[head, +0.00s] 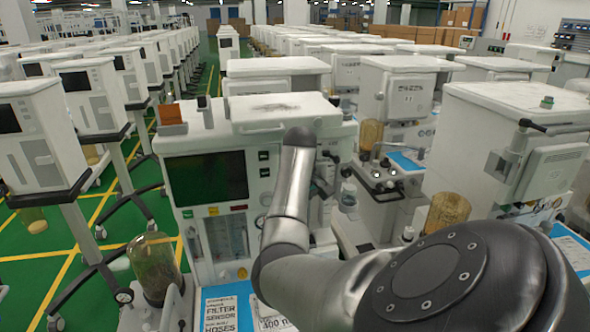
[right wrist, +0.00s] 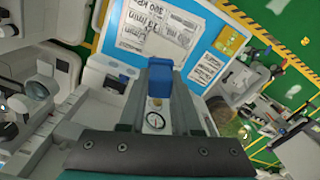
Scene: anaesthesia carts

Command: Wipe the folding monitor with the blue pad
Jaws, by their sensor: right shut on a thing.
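The nearest cart (head: 165,142) has a dark screen (head: 207,177) in its front. A flat white panel (head: 300,104) with a dark smudge lies on its top. I cannot tell for sure which part is the folding monitor. My right gripper (right wrist: 160,98) is shut on the blue pad (right wrist: 160,74), which sticks out past the fingertips in the right wrist view. Papers and a blue-edged surface show beyond the pad, apparently apart from it. In the head view my right arm crosses before the cart and hides the gripper and pad. My left gripper is not in view.
A glass canister (head: 153,265) stands at the cart's lower left. Another cart (head: 500,110) with a grey panel (head: 550,172) on its side stands close at right, with an amber canister (head: 447,210). Rows of carts fill the back.

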